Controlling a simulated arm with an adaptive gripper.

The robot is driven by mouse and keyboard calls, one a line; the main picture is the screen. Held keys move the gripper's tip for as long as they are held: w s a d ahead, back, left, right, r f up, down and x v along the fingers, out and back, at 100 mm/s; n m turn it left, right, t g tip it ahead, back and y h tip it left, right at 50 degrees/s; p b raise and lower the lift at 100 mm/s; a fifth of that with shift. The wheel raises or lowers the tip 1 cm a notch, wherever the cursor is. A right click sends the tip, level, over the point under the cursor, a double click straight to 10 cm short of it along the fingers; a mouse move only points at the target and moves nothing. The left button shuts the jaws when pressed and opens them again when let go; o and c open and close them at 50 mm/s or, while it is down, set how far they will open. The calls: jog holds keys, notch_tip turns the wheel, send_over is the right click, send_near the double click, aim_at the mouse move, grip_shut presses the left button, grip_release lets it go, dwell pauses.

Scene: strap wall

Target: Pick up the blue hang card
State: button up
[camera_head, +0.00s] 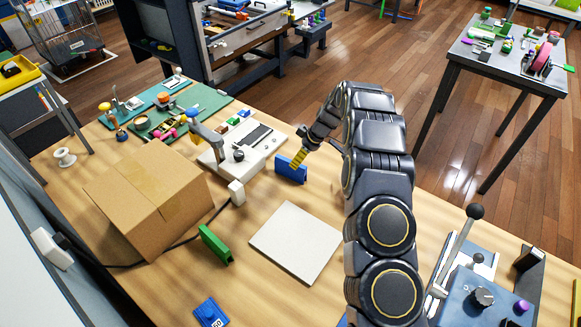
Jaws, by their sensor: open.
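A blue upright piece (284,170) stands on the wooden table near the middle of the head view. A flat blue card (208,314) with a white marking lies at the bottom edge; I cannot tell for sure which of the two is the hang card. My gripper (297,161) is open, its yellow-marked finger right at the upper edge of the upright blue piece and overlapping it in the view. Whether they touch cannot be told. The other finger is not clearly seen.
A white square plate (296,243) lies in front of the blue piece, with a green upright piece (215,244) to its left. A white device (245,151) and a cardboard box (148,195) stand to the left. A blue lever box (475,290) is at the right.

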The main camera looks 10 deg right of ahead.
aim_at(290, 169)
jog(key=x, duration=0.7)
jog(key=shift+s+a+r, duration=0.1)
jog(key=shift+a+r, duration=0.05)
jog(key=shift+a, duration=0.2)
jog(key=shift+c, duration=0.3)
jog(key=c, duration=0.8)
